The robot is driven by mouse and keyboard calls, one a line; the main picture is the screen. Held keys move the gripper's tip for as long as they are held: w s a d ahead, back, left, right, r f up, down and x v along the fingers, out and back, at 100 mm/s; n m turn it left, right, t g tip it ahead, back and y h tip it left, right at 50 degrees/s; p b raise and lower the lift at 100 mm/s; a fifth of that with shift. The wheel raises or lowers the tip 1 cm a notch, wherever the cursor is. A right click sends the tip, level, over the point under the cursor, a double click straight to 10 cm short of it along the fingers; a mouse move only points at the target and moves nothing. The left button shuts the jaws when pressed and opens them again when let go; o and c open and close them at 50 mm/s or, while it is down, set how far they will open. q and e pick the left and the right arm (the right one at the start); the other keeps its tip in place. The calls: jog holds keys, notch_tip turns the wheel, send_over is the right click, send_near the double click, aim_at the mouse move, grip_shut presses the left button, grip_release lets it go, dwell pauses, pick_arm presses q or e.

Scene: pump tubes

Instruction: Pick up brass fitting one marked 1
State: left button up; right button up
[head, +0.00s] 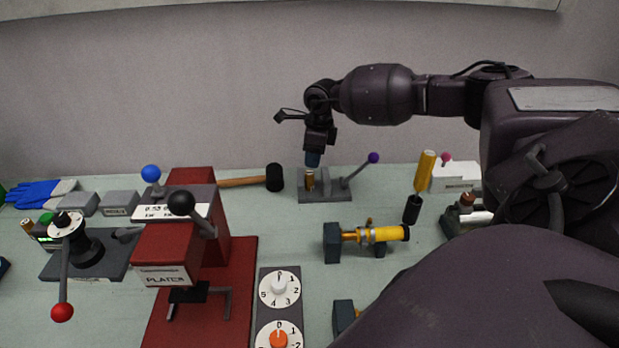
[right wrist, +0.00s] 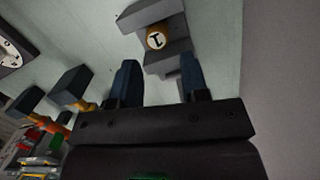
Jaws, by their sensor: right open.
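The brass fitting marked 1 (head: 309,180) stands upright in a grey clamp fixture (head: 335,198) with a purple-knobbed lever, at the back of the bench. My right gripper (head: 313,158) points down just above it, with a small gap or overlap that I cannot judge in the head view. In the right wrist view the fitting's round top with a dark 1 (right wrist: 156,40) lies ahead of my two spread dark fingers (right wrist: 160,78). They are open with nothing between them. My left gripper is in neither view.
A mallet (head: 273,178) lies left of the fixture. A red press (head: 190,255) stands further left. A yellow tube assembly (head: 384,233) lies on stands in front right, with a yellow-handled tool (head: 424,170) behind. My right arm covers the right side. Bare bench lies before the fixture.

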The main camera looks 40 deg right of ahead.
aim_at(310, 173)
jog(key=f, duration=0.5)
jog(key=shift+w+a, duration=0.25)
jog(key=shift+a, duration=0.15)
jog(key=shift+r, duration=0.1)
grip_shut()
